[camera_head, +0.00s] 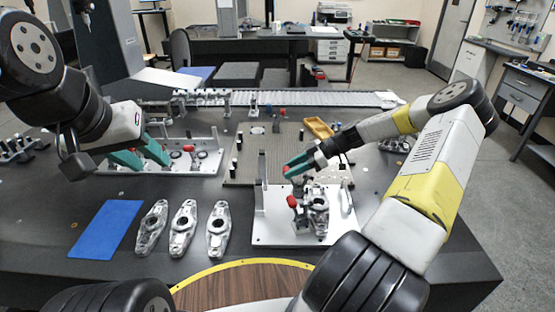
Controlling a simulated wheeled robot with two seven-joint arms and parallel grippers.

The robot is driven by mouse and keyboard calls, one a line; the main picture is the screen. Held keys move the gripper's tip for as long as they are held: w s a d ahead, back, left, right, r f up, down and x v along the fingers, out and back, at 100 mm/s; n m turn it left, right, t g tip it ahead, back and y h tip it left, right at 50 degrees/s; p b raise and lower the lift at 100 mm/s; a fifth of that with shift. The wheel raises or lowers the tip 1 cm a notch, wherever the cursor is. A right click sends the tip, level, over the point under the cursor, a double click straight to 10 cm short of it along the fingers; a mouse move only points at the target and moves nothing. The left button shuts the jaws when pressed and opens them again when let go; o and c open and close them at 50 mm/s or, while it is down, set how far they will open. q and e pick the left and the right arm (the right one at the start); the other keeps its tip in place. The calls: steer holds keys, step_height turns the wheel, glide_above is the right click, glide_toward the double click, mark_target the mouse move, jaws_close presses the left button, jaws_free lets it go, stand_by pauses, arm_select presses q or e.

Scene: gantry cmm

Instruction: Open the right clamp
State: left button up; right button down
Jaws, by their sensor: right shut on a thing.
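A white fixture plate (275,238) stands at the right of the table with a metal arm part (319,212) set on it. A clamp with a red handle tip (292,201) stands at the part's left side. My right gripper (288,171), with green fingers, reaches in from the right above the plate. It is shut on a small red handle tip (286,169), apparently of a clamp; its fingers partly cover it, and the clamp's angle is unclear. My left gripper (143,160) is open and empty, over the left fixture plate (205,164).
Several loose metal arm parts (183,228) lie front left beside a blue mat (105,229). A pegboard plate (243,170) and a yellow tray (318,127) lie behind the right fixture. A conveyor (300,99) runs along the back.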

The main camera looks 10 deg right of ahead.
steer(key=shift+d+r, duration=0.1)
steer(key=shift+d, duration=0.45)
steer(key=shift+s+d, duration=0.1)
steer(key=shift+d, duration=0.2)
steer(key=c, duration=0.9)
jaws_free()
steer(key=v, duration=0.7)
steer(key=shift+s+d+r, duration=0.15)
steer(key=shift+s+d, duration=0.05)
